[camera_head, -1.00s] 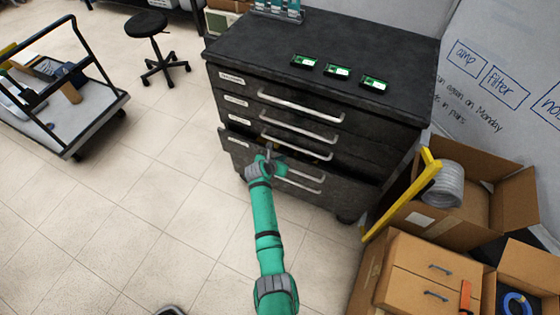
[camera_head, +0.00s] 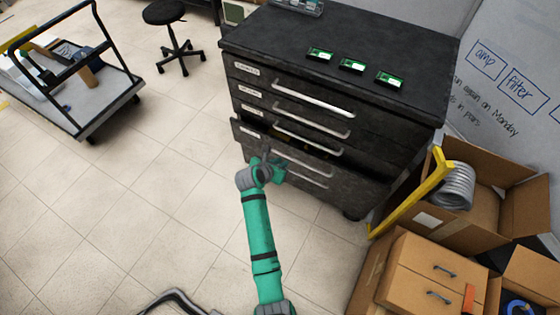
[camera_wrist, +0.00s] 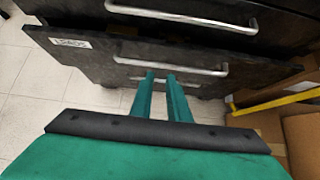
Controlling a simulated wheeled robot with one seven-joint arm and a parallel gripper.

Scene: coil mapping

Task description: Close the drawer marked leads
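The drawer marked LEADS (camera_wrist: 70,43) is pulled out from the dark cabinet, its label at the left end of its front. In the head view, it is the protruding low drawer (camera_head: 252,133), with some yellow contents partly visible behind its front. Its silver bar handle (camera_wrist: 170,67) runs across the front. My gripper (camera_wrist: 160,75) is in front of the drawer, with its two teal fingers pointing at it near the handle. A narrow empty gap shows between the fingers. It also shows in the head view (camera_head: 279,171). Whether the fingertips touch the front cannot be told.
Several other drawers of the cabinet (camera_head: 345,35) look shut. Green circuit boards (camera_head: 352,65) lie on its top. Cardboard boxes (camera_head: 415,275) and a yellow bar (camera_head: 412,195) stand to the right. A cart (camera_head: 110,90) and stool (camera_head: 165,14) are at the left. The floor (camera_head: 130,200) left of my arm is clear.

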